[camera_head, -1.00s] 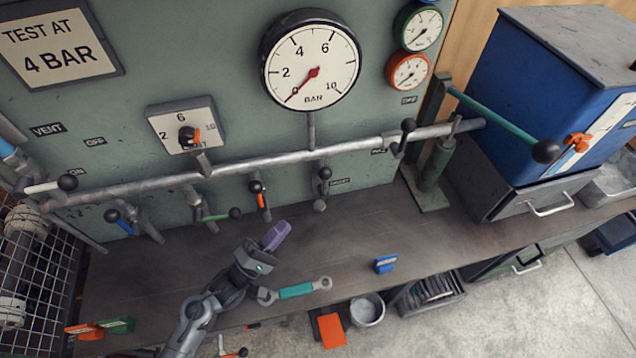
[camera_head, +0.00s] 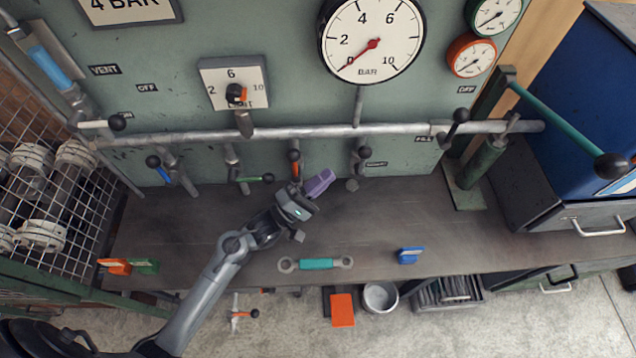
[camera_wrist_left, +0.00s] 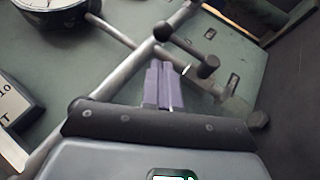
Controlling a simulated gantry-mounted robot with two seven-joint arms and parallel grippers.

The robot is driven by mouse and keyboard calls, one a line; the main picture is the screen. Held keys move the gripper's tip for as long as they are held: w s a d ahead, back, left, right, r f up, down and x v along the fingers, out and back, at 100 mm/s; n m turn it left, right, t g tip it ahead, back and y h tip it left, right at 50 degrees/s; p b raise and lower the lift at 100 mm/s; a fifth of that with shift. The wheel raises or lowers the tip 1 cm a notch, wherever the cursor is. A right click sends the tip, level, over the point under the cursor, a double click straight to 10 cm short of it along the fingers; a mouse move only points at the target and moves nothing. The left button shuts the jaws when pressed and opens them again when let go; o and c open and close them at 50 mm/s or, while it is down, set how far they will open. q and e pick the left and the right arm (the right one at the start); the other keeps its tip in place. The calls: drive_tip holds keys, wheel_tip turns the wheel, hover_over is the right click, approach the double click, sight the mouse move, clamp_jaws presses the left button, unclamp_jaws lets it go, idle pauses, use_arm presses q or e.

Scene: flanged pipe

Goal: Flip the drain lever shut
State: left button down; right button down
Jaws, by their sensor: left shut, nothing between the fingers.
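A short lever with a black ball knob (camera_head: 364,152) hangs below the horizontal pipe, beside a small label (camera_head: 377,164) too small to read surely; it appears to be the drain lever. In the left wrist view a black ball knob (camera_wrist_left: 163,31) on a dark arm shows just beyond my fingers, with a small label on the panel behind. My left gripper (camera_head: 321,183) has purple fingers, shut and empty, left of and below this lever, apart from it in the head view. The fingers (camera_wrist_left: 162,85) also show in the left wrist view. My right gripper is out of view.
An orange-handled lever (camera_head: 295,163) stands close left of my gripper, with green (camera_head: 255,179) and blue (camera_head: 158,167) ones further left. The pipe (camera_head: 290,132) runs above. A teal-handled wrench (camera_head: 316,264) and a blue block (camera_head: 410,255) lie on the bench.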

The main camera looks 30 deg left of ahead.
sight(362, 161)
use_arm(q)
drive_tip(key=b+x, duration=0.1)
drive_tip(key=x, duration=0.5)
drive_tip(key=shift+w, duration=0.3)
drive_tip(key=shift+d+r, duration=0.1)
drive_tip(key=shift+r, duration=0.1)
